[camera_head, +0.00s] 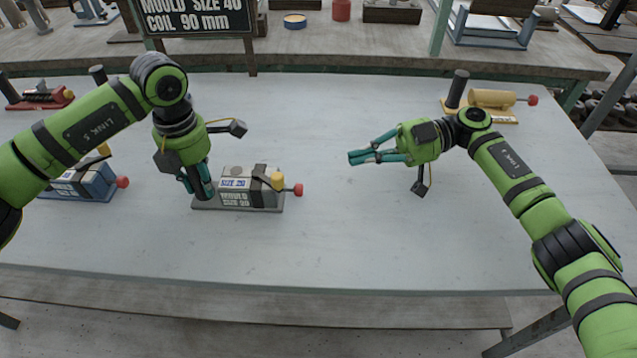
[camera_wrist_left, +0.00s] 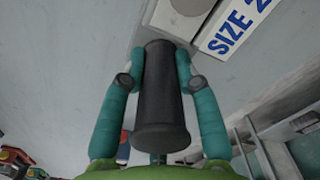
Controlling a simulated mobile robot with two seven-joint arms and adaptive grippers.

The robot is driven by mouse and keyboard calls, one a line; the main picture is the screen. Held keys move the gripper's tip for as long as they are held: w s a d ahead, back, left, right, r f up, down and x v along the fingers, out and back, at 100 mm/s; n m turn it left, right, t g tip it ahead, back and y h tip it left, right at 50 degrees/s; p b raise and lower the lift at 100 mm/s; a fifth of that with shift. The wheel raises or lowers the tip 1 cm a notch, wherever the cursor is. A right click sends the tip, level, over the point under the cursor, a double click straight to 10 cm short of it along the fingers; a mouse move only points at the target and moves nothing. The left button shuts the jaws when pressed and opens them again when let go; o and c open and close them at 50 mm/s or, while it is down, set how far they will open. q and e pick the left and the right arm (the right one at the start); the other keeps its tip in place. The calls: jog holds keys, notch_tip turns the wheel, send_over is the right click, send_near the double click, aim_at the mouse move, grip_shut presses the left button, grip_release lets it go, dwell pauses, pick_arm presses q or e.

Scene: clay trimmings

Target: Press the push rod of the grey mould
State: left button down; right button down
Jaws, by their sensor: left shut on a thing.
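The grey mould (camera_head: 250,188) stands on a grey base plate on the table, left of centre. Its front label reads SIZE 20. A rod with a red knob (camera_head: 298,190) sticks out of its right end, and a yellow knob (camera_head: 278,181) sits beside it. My left gripper (camera_head: 198,186) is shut on a dark upright post (camera_wrist_left: 159,95) at the mould's left end; the left wrist view shows the post between the fingers. My right gripper (camera_head: 360,157) is empty, its fingers together and pointing left, above and to the right of the red knob, apart from it.
A blue mould (camera_head: 90,182) stands at the left, partly behind my left arm. A red one (camera_head: 45,98) is at the far left and a yellow one (camera_head: 492,98) at the back right. A sign (camera_head: 195,16) reads MOULD SIZE 40, COIL 90 mm. The table's middle and front are clear.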

jog(key=n, duration=0.3)
jog(key=d+n+t, duration=0.1)
jog(key=n, duration=0.3)
jog(key=d+n, duration=0.1)
jog(key=n, duration=0.3)
jog(key=shift+s+r, duration=0.25)
jog(key=shift+s, duration=0.1)
jog(key=n, duration=0.2)
jog(key=d+n+t, duration=0.1)
jog(key=n, duration=0.1)
jog(key=f+n, duration=0.1)
jog(key=n, duration=0.1)
jog(key=shift+s+d, duration=0.15)
jog(key=shift+s, duration=0.1)
jog(key=n, duration=0.4)
jog(key=shift+s+d+f+t+h, duration=0.25)
jog(key=shift+d+f+t+h, duration=0.05)
jog(key=shift+d+f+t, duration=0.1)
jog(key=n, duration=0.4)
jog(key=shift+s+d+f+t, duration=0.2)
jog(key=shift+d+t, duration=0.1)
jog(key=shift+d, duration=0.1)
jog(key=n, duration=0.4)
jog(key=shift+s+d+f+t+h, duration=0.2)
jog(key=shift+s+d+t+h, duration=0.05)
jog(key=shift+d+t+h, duration=0.05)
jog(key=n, duration=0.4)
jog(key=shift+s+d+f, duration=0.15)
jog(key=shift+s+d, duration=0.1)
jog(key=shift+d, duration=0.05)
